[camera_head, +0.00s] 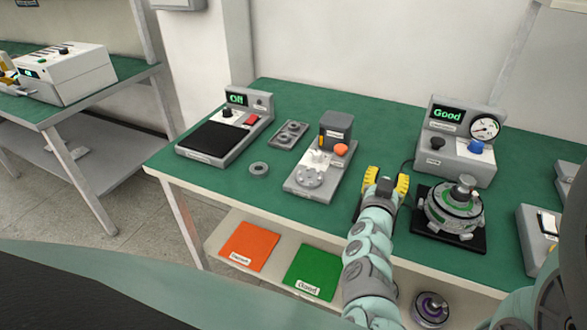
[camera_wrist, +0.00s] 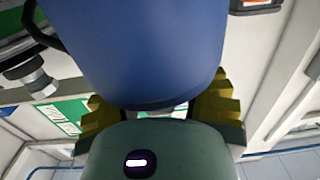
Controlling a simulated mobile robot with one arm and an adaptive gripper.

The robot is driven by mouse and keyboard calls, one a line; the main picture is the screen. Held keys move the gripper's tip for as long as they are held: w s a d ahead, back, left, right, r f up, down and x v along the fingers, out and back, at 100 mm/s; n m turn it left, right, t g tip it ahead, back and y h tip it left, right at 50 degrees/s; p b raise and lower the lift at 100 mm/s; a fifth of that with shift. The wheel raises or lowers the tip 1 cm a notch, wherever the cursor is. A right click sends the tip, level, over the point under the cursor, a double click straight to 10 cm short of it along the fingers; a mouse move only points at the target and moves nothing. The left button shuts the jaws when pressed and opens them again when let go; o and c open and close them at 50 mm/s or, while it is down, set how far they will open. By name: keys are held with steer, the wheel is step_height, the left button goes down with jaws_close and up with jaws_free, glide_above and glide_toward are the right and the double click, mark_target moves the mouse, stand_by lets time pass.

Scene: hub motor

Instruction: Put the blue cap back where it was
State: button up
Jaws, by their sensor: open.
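A large smooth blue rounded body, which looks like the blue cap (camera_wrist: 150,45), fills the upper middle of the wrist view. It lies between and partly in front of the yellow fingers of my gripper (camera_wrist: 160,108). In the head view my gripper (camera_head: 386,183) is open at the table's front edge, between the grey fixture and the hub motor; no blue shows between its fingers there, and what lies beyond or under it is hidden. A small blue knob (camera_head: 475,146) sits on the gauge tester (camera_head: 456,160). The hub motor (camera_head: 454,208) stands on a black base.
The grey fixture (camera_head: 310,178) with an orange button is left of my gripper. A metal ring (camera_head: 259,168) and the "Off" device (camera_head: 215,140) are farther left. Orange (camera_head: 249,246) and green (camera_head: 313,272) mats lie on the lower shelf. Bare green table (camera_head: 385,120) shows behind my gripper.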

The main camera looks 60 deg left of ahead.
steer(key=b+v, duration=0.1)
steer(key=v, duration=1.1)
